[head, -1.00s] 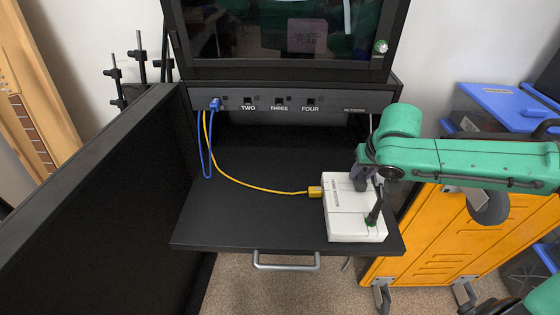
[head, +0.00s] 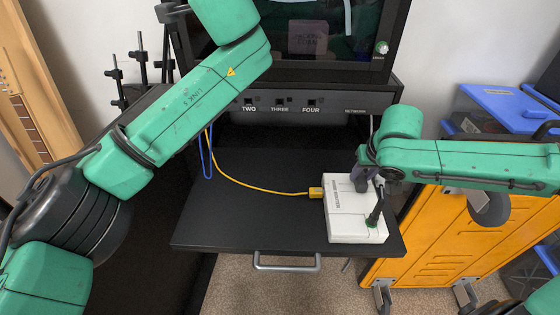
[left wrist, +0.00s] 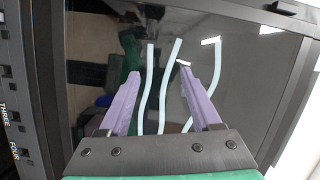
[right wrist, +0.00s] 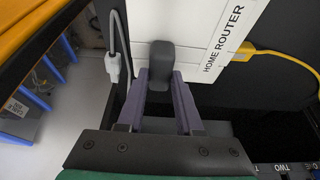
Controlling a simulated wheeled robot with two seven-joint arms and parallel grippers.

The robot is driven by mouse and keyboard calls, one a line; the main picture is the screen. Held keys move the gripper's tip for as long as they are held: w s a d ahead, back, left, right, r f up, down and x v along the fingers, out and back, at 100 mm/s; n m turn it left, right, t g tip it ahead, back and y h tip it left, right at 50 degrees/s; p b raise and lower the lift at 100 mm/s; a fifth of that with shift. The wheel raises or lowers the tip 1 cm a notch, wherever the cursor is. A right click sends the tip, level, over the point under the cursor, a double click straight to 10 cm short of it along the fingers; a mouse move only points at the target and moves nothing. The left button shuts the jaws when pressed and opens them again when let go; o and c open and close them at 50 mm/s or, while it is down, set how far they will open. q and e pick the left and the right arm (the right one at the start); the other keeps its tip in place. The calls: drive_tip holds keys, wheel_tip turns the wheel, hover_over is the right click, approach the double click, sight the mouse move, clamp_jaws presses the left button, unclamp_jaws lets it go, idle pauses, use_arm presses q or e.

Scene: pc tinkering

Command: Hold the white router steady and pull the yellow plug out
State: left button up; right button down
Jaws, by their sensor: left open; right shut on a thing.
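The white router (head: 345,222) sits on the right part of the black pull-out shelf. The yellow plug (head: 315,193) is in its left side, with a yellow cable running left and up. In the right wrist view the plug (right wrist: 245,51) shows beside the "HOME ROUTER" label. My right gripper (right wrist: 160,78) is shut on a dark grey upright antenna (right wrist: 161,57) at the router's edge. My left gripper (left wrist: 160,72) is open and empty, in front of the dark screen. In the head view my left arm crosses the upper left; its fingers do not show there.
The black shelf (head: 250,225) is clear left of the router, except for the yellow and blue cables. A panel with ports TWO, THREE and FOUR (head: 280,109) stands behind it under the monitor. An orange cabinet (head: 440,240) stands at the right.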

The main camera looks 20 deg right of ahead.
use_arm(q)
drive_tip(key=w+a+f+m+g+y, duration=0.1)
drive_tip(key=a+f+g, duration=0.1)
drive_tip(key=f, duration=0.5)
drive_tip(key=w+a+f+g+y, duration=0.1)
drive_tip(key=f+g, duration=0.1)
drive_tip(key=f, duration=0.4)
drive_tip(key=m+g+h, duration=0.5)
drive_tip(key=g+h, duration=0.5)
drive_tip(key=g, duration=0.7)
approach(317, 190)
drive_tip(key=x, duration=0.8)
drive_tip(key=shift+s+d+f, duration=0.1)
drive_tip(key=shift+d+f, duration=0.05)
